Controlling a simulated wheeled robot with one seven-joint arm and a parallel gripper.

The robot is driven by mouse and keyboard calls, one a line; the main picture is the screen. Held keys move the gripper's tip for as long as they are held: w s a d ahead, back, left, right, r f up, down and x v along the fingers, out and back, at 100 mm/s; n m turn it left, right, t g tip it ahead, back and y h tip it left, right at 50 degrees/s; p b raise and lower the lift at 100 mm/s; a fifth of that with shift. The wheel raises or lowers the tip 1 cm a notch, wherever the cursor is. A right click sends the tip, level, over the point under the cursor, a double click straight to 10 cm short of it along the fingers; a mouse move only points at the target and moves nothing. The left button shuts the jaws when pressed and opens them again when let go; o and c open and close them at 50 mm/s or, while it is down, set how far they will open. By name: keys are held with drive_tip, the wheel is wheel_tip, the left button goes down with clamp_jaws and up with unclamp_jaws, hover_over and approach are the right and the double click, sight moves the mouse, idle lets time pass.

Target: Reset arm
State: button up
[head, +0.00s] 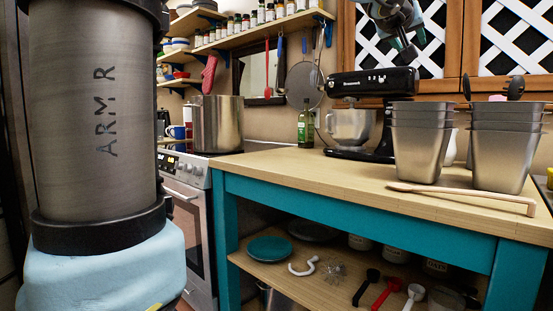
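My gripper (402,30) shows only in part at the top edge of the head view, right of centre. It hangs in the air above the black stand mixer, in front of the lattice cupboard doors. It is small and cut off by the frame, so I cannot tell whether its fingers are open or shut. I see no object held in it. A large grey link of my arm, marked "ARM R", fills the left side of the view. The part of my arm between this link and the gripper is out of view.
A wooden counter (300,169) with a teal frame carries the stand mixer (372,88), stacked metal containers (420,150), a wooden utensil (465,194) and a green bottle (305,128). A pot (217,125) stands on the stove (188,200). Utensils lie on the lower shelf (300,277).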

drive_tip(key=w+a+f+n+g+y, duration=0.1)
drive_tip(key=w+a+f+y, duration=0.15)
drive_tip(key=a+f, duration=0.55)
drive_tip(key=w+a+f+g+y, duration=0.1)
drive_tip(key=a+f+g+y, duration=0.3)
drive_tip(key=f, duration=0.8)
drive_tip(key=w+a+f+n+t+y, duration=0.1)
drive_tip(key=w+a+f, duration=0.1)
drive_tip(key=a+f, duration=0.65)
drive_tip(key=s+a+f+n+g+y, duration=0.1)
drive_tip(key=s+a+f+g, duration=0.3)
drive_tip(key=s+a+f, duration=0.6)
drive_tip(key=s+a+f+g+y, duration=0.25)
drive_tip(key=s+a+f, duration=0.4)
drive_tip(key=f, duration=0.55)
wheel_tip(320, 180, down, 11)
drive_tip(key=s+b, duration=0.1)
drive_tip(key=b, duration=1)
drive_tip(key=w+p+v, duration=0.3)
drive_tip(key=p+v, duration=1.1)
drive_tip(key=w+a+r+p+v, duration=0.1)
drive_tip(key=w+p+v, duration=0.2)
drive_tip(key=p+v, duration=1.1)
drive_tip(key=shift+s+r+g+h+p, duration=0.15)
drive_tip(key=shift+r+g+h+p, duration=0.1)
drive_tip(key=shift+g+h+p, duration=0.35)
